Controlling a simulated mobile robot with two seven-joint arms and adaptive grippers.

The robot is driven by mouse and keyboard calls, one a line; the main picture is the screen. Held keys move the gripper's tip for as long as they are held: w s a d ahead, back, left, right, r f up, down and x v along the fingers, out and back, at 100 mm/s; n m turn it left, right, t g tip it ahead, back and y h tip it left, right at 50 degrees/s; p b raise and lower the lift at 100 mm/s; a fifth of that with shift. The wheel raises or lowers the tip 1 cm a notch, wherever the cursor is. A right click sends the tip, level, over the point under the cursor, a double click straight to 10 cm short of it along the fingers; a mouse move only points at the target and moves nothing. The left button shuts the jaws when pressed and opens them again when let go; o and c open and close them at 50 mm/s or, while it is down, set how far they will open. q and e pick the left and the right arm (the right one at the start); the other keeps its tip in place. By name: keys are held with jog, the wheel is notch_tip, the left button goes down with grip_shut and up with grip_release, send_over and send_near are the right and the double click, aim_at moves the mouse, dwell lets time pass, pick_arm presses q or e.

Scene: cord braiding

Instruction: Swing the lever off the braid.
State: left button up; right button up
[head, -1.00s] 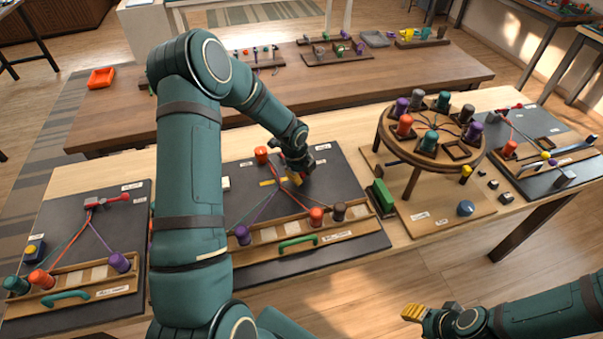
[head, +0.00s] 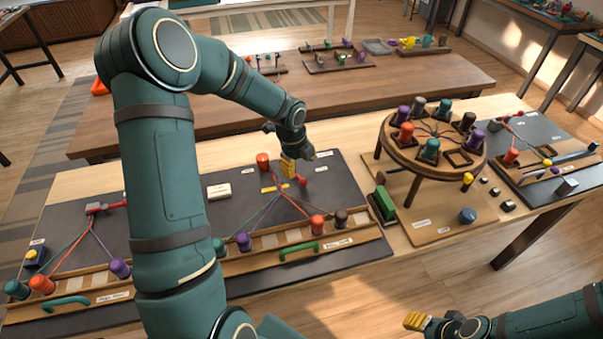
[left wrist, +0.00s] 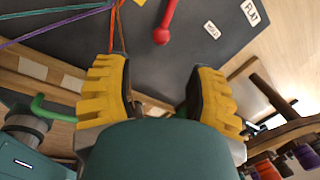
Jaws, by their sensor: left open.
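My left gripper (head: 293,170) is open above the far part of the middle dark board (head: 345,200). The red lever with its round knob (head: 303,181) is just below and beside the yellow fingers; in the left wrist view the lever (left wrist: 164,24) lies ahead of the open fingers, apart from both. Its pivot is out of that view. Red, purple and teal cords (head: 262,211) fan out from near the gripper to weighted bobbins; the red cords (left wrist: 118,30) also show in the left wrist view. The braid is mostly hidden behind the gripper. My right gripper (head: 416,321) is low at the right.
A wooden rack with a green handle (head: 299,248) runs along the board's front. A round braiding stand (head: 432,146) is to the right. Another cord board (head: 65,225) is at left. Bare dark board lies right of the lever.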

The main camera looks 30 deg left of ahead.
pick_arm(q)
jog(key=shift+s+r, duration=0.15)
jog(key=shift+r, duration=0.5)
jog(key=shift+s+r, duration=0.15)
jog(key=shift+r, duration=0.45)
